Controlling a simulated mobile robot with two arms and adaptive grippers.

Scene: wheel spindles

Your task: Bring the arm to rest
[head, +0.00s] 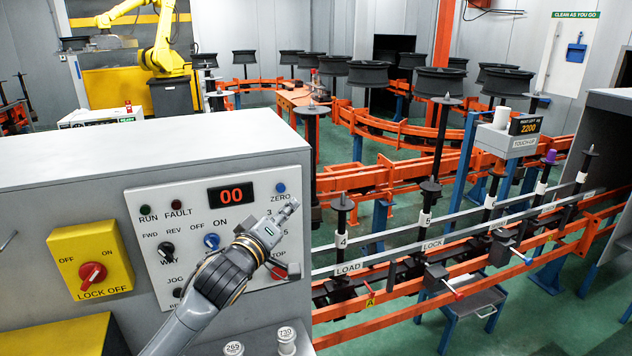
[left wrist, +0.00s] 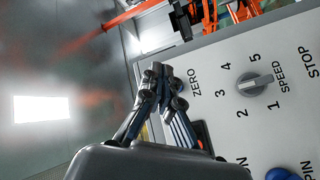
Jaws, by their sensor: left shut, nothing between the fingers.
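My left arm comes in from the bottom of the head view. My left gripper (head: 290,208) is in front of the right edge of the white control panel (head: 150,235), just below the blue ZERO button (head: 280,187). Its fingers are shut with nothing between them. In the left wrist view the closed fingers (left wrist: 155,75) show beside the ZERO label, and the grey SPEED knob (left wrist: 254,84) is to their right. The gripper and forearm hide part of the panel in the head view. My right gripper is not in view.
The panel display (head: 231,194) reads 00. A yellow lock-off switch (head: 91,263) is at left. White weights marked 265 (head: 233,349) and 730 (head: 286,338) stand below the arm. Orange rails (head: 450,275) with black spindles run at right. Green floor (head: 560,320) is open at lower right.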

